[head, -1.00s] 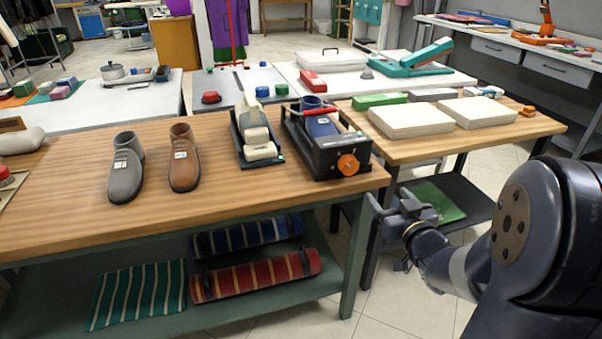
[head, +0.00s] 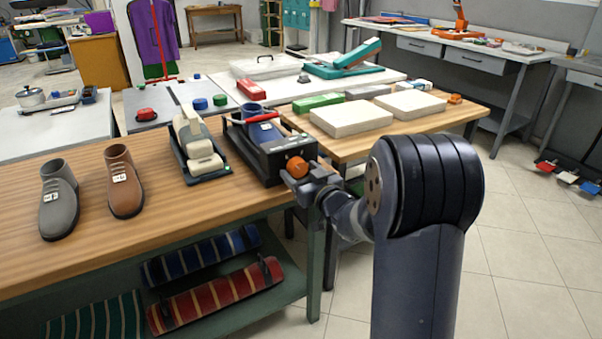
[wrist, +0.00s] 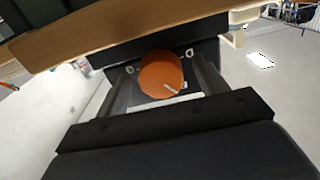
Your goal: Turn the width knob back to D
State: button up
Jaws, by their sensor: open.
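The orange width knob (head: 297,167) is on the near end face of a black shoe-stretching device (head: 262,150) at the wooden table's right edge. In the wrist view the round knob (wrist: 161,74) has a white pointer mark at its lower right. Small pale marks sit on the black face on both sides of it; I cannot read any letter. My gripper (head: 300,184) is at the knob, just below and in front of it in the head view. In the wrist view its open fingers (wrist: 165,84) stand left and right of the knob, apparently without gripping it.
A second, cream-coloured shoe form device (head: 196,150) stands left of the black one. Grey and brown shoes (head: 123,182) stand further left. The side table with pale boxes (head: 350,117) is behind my arm.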

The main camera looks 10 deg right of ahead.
jog(key=shift+w, duration=0.1)
jog(key=shift+c, duration=0.3)
jog(key=c, duration=0.9)
jog(key=shift+c, duration=0.2)
jog(key=shift+b, duration=0.35)
jog(key=n+b, duration=0.3)
jog(key=shift+f, duration=0.2)
jog(key=n+b, duration=0.4)
jog(key=shift+n, duration=0.3)
jog(key=n+b, duration=0.2)
jog(key=n, duration=0.1)
jog(key=shift+d+r+b, duration=0.1)
jog(key=shift+b, duration=0.2)
jog(key=shift+r+n+b, duration=0.15)
jog(key=shift+n+b, duration=0.75)
jog(key=shift+n, duration=0.8)
